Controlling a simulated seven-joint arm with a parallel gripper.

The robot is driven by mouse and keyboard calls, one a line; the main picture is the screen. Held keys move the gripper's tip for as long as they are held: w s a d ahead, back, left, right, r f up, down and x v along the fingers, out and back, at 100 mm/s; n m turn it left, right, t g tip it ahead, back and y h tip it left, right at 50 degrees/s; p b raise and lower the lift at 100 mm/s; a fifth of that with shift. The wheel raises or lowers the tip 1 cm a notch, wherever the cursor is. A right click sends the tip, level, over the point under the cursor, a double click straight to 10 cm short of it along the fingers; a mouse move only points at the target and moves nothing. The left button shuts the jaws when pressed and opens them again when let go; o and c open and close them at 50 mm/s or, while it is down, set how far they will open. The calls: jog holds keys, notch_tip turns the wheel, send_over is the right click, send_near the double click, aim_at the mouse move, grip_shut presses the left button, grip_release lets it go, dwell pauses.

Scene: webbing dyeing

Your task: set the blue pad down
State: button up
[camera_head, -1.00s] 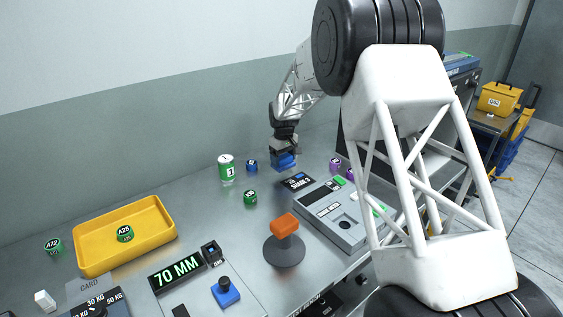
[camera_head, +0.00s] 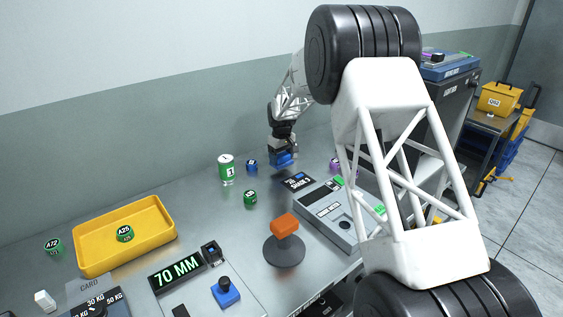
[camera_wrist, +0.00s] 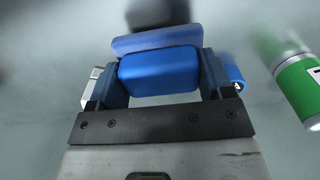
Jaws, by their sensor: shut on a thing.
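The blue pad (camera_head: 282,159) is in my gripper (camera_head: 282,151), above the back part of the grey bench top. In the wrist view the blue pad (camera_wrist: 160,72) sits between the two fingers of my gripper (camera_wrist: 160,78), which are shut on its sides. A lighter blue face of it shows along its far edge. A dark blurred shape lies beyond the pad at the top of that view; I cannot tell what it is. Whether the pad touches anything below cannot be told.
A green-and-white can (camera_head: 226,170), a blue jar (camera_head: 252,166) and a green jar (camera_head: 250,197) stand left of my gripper. A dark label card (camera_head: 297,182) and a grey device (camera_head: 335,212) lie in front. An orange pad (camera_head: 285,225) stands on a round base. A yellow tray (camera_head: 88,268) is left.

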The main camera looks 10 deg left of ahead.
aim_at(281, 154)
jog(key=shift+f, duration=1.15)
jog(key=shift+f, duration=0.1)
jog(key=o, duration=0.9)
notch_tip(281, 154, up, 12)
jog(key=shift+f, duration=0.1)
jog(key=shift+r, duration=0.25)
jog(key=shift+d, duration=0.1)
